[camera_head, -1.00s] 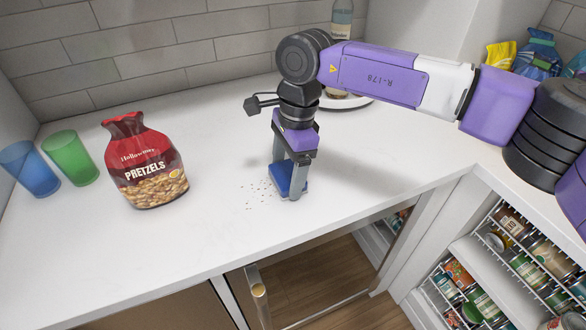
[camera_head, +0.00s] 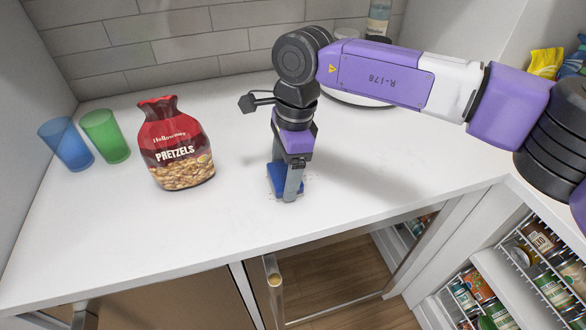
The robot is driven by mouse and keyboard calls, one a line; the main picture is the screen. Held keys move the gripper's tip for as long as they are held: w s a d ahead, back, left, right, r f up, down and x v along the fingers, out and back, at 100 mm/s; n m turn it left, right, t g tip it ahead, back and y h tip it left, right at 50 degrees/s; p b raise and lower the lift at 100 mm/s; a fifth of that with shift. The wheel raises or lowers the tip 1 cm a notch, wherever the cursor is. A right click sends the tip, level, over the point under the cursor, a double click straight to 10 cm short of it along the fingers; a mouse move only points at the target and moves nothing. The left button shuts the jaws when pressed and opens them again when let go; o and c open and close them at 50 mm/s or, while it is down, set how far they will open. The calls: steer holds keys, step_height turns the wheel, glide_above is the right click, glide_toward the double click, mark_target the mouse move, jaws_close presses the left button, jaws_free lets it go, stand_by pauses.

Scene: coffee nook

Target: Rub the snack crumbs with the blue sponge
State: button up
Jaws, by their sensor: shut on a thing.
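The blue sponge (camera_head: 275,181) is held between the fingers of my gripper (camera_head: 287,187), low at the white counter. Its underside meets or nearly meets the counter; I cannot tell which. A few dark snack crumbs (camera_head: 308,178) show as tiny specks on the counter around the gripper and sponge. Most of the crumb patch is hidden by the sponge and the fingers.
A red pretzel bag (camera_head: 176,146) stands left of the gripper. A green cup (camera_head: 106,136) and a blue cup (camera_head: 66,144) stand farther left. A white plate (camera_head: 352,98) lies behind my arm. The counter's front edge (camera_head: 250,256) is close, above an open-looking cabinet.

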mark_target(316, 175)
steer(key=shift+s+a+f, duration=0.1)
steer(key=shift+s+a, duration=0.1)
steer(key=shift+a, duration=0.5)
steer(key=shift+s+a+f, duration=0.1)
steer(key=shift+s+a, duration=0.15)
steer(key=shift+a, duration=0.4)
steer(key=shift+s+a, duration=0.2)
steer(key=shift+a, duration=0.5)
steer(key=shift+w+r, duration=0.1)
steer(key=shift+w, duration=0.05)
steer(key=shift+w+d+r, duration=0.1)
steer(key=shift+w+d, duration=0.15)
steer(key=shift+d, duration=0.45)
steer(key=shift+w+d, duration=0.2)
steer(key=shift+d, duration=0.45)
steer(key=shift+w+d+r, duration=0.1)
steer(key=shift+w+d, duration=0.15)
steer(key=shift+d, duration=0.45)
